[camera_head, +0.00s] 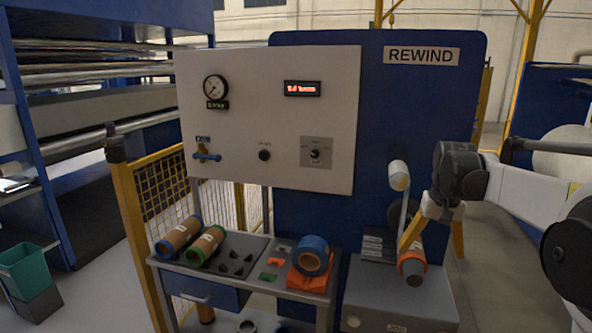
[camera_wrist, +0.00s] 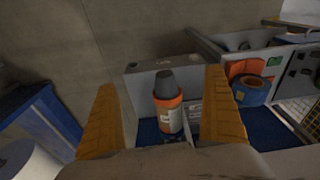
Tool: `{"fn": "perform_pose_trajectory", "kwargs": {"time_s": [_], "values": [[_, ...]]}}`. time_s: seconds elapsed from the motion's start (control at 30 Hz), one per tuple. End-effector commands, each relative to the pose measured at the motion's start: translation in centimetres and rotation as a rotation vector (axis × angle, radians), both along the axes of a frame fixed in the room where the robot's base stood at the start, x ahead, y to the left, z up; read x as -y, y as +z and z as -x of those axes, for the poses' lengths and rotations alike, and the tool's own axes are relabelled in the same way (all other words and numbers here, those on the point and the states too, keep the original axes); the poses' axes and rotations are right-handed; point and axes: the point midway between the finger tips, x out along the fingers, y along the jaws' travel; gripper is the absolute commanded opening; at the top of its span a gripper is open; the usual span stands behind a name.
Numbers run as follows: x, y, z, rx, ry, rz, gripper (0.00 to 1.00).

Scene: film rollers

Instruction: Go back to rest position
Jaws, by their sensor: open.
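My gripper (camera_head: 430,250) is open, hanging over the grey machine cabinet at the lower right. In the wrist view its two orange fingers stand wide apart, with the gripper (camera_wrist: 160,85) holding nothing. An orange-banded roller with a dark grey end (camera_head: 412,266) is at the cabinet. In the wrist view this roller (camera_wrist: 168,115) appears between the fingers, with a gap on both sides. One finger overlaps it in the head view; I cannot tell its distance from the fingers. My arm reaches in from the right.
A grey cart (camera_head: 222,268) at lower centre carries brown rolls, one blue-ended (camera_head: 180,236) and one green-ended (camera_head: 207,245), and a blue roll (camera_head: 312,256) on an orange stand. The grey cabinet (camera_head: 400,300) is beside it. The blue REWIND panel (camera_head: 420,110) rises behind. A yellow-framed fence (camera_head: 130,215) is left.

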Motion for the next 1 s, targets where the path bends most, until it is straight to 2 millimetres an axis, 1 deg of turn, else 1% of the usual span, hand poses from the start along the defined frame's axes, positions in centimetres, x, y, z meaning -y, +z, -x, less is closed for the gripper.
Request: {"fn": "perform_pose_trajectory", "kwargs": {"time_s": [0.03,0.17,0.27,0.3,0.37,0.4,0.47,0.5,0.53,0.6,0.7,0.83,0.9,1.0], "values": [[-0.9,0.5,1.0,0.018,0.009,0.004,1.0],[-3.3,1.8,4.2,0.076,0.037,0.016,1.0],[-5.7,2.4,7.8,0.138,0.067,0.028,1.0],[-6.6,2.5,9.4,0.164,0.078,0.032,1.0],[-8.0,2.4,11.8,0.206,0.097,0.038,1.0],[-8.8,2.1,13.4,0.232,0.108,0.041,1.0],[-9.9,1.6,15.8,0.273,0.127,0.046,1.0],[-10.6,1.0,17.4,0.3,0.138,0.048,1.0],[-11.1,0.5,18.6,0.319,0.147,0.049,1.0],[-12.2,-0.8,21.1,0.365,0.166,0.052,1.0],[-13.3,-2.8,24.1,0.42,0.189,0.054,1.0],[-14.2,-4.9,26.5,0.471,0.211,0.055,1.0],[-14.4,-5.6,27.2,0.488,0.216,0.056,1.0],[-14.5,-6.0,27.6,0.498,0.221,0.055,1.0]]}}
